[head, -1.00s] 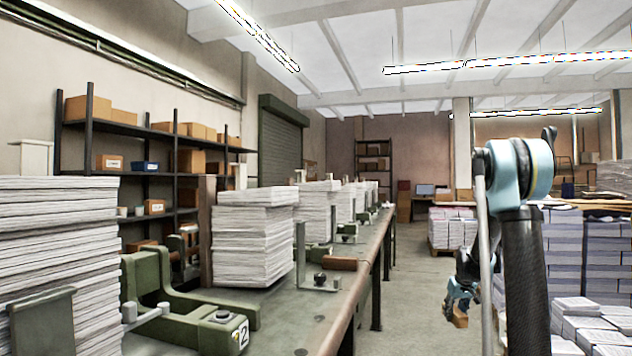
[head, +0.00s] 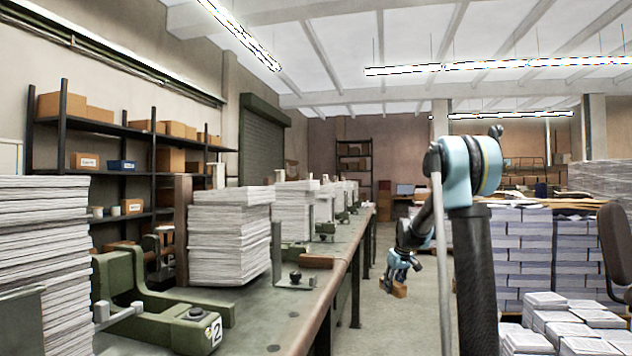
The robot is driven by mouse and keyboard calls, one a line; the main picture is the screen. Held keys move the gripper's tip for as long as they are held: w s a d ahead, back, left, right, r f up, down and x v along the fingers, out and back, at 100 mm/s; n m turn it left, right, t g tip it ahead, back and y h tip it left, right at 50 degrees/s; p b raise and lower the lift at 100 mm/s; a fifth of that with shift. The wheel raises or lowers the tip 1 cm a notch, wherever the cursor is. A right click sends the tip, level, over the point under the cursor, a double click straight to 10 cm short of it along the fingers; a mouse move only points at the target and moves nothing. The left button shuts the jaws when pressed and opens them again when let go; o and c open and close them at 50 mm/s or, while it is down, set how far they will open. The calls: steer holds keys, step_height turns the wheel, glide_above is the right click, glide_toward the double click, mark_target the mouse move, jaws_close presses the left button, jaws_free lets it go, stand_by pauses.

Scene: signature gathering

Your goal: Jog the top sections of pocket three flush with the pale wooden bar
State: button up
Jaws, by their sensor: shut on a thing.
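My gripper (head: 399,283) hangs over the aisle, right of the long bench (head: 340,262), apart from every stack. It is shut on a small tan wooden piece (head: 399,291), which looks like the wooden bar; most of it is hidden. A tall stack of paper sections (head: 229,242) stands on the bench, its upper layers slightly uneven and offset. More stacks (head: 294,212) stand farther along. The near green pocket frame carries a "2" label (head: 215,332). No label for pocket three is readable, so I cannot tell for certain which stack is in it.
A large stack (head: 45,265) fills the near left. Upright metal plates (head: 277,252) and a brown block (head: 316,261) sit by the bench edge. Paper bundles (head: 580,325) and a chair (head: 615,243) stand at right. The aisle floor (head: 372,325) is clear.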

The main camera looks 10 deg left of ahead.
steer(key=s+a+r+n+g+y, duration=0.1)
steer(key=s+a+r+n, duration=0.2)
steer(key=a+r, duration=0.7)
steer(key=s+a+r+n+g, duration=0.1)
steer(key=s+a+r+n, duration=0.25)
steer(key=a+r, duration=0.65)
steer(key=s+a+r+n+g+y, duration=0.15)
steer(key=s+a+r, duration=0.25)
steer(key=s+r, duration=0.6)
steer(key=s+a+r+n, duration=0.3)
steer(key=s+r, duration=0.5)
steer(key=r, duration=0.4)
steer(key=a+f, duration=0.4)
steer(key=a, duration=0.3)
steer(key=shift+w+a+f, duration=0.2)
steer(key=shift+a+f, duration=0.05)
steer(key=shift+a, duration=0.15)
